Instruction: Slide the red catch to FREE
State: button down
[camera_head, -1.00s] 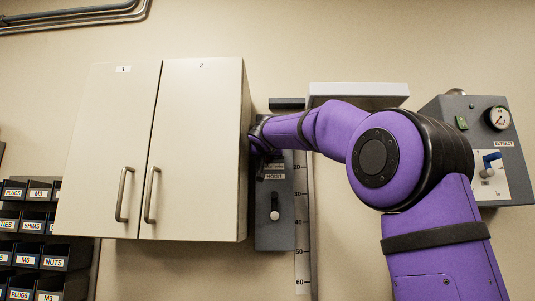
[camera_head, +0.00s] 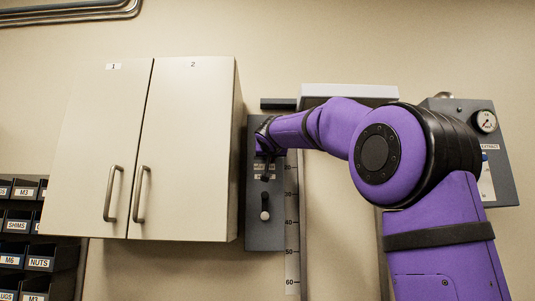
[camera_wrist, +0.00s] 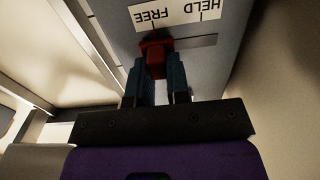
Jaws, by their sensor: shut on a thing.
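The red catch (camera_wrist: 155,54) sits in a slot on a grey panel, close in the wrist view. A white label (camera_wrist: 178,12) above the slot shows upside down, with FREE at the left and HELD at the right. The catch is at the slot's left end, by the FREE mark, and the bare slot runs right toward HELD. My gripper (camera_wrist: 155,82) is shut on the catch, one finger on each side. In the head view my gripper (camera_head: 264,152) is at the upper part of the grey hoist panel (camera_head: 262,233) and hides the catch.
A white cabinet (camera_head: 190,140) with two closed doors stands just left of the panel. A scale strip (camera_head: 291,240) runs down at its right. A grey box (camera_head: 500,165) with a gauge is at the far right, partly behind my arm. Labelled bins (camera_head: 40,262) stand lower left.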

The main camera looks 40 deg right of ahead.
jog(key=c, duration=1.1)
grip_release()
jog(key=shift+s+d, duration=0.15)
jog(key=shift+d, duration=0.15)
jog(key=shift+a, duration=0.1)
jog(key=shift+v, duration=5.35)
jog(key=shift+a+f, duration=0.1)
jog(key=shift+f, duration=0.05)
